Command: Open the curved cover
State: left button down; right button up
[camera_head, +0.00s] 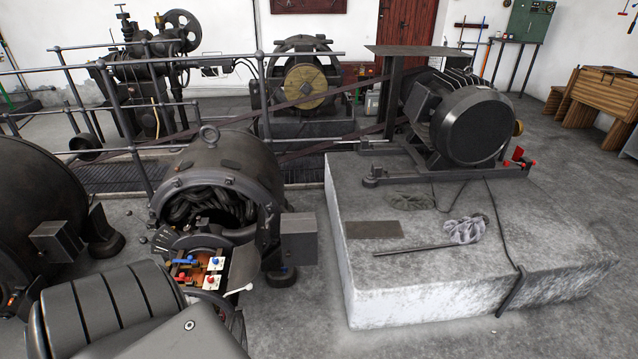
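A dark dynamo (222,165) with a ring on top stands left of centre. Its round front is open and shows dark coils (208,203) inside. Below the opening is a terminal area (200,268) with blue, red and white fittings. I cannot tell for sure which part is the curved cover. A black grooved rounded body (110,305) fills the bottom left foreground, with a smooth dark panel (188,335) beside it. Neither gripper can be made out.
A pale concrete block (420,295) at the right carries a large motor (470,125), a rod (415,248) and rags (465,230). Another dark rounded machine (40,200) stands at the left edge. Railings (130,145) and machines are behind. Floor at the lower right is clear.

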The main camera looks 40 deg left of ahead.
aim_at(245, 265)
jog(key=i, duration=1.85)
jog(key=u, duration=1.95)
jog(key=i, duration=0.35)
jog(key=u, duration=2.55)
jog(key=k, duration=0.2)
jog(key=u, duration=0.2)
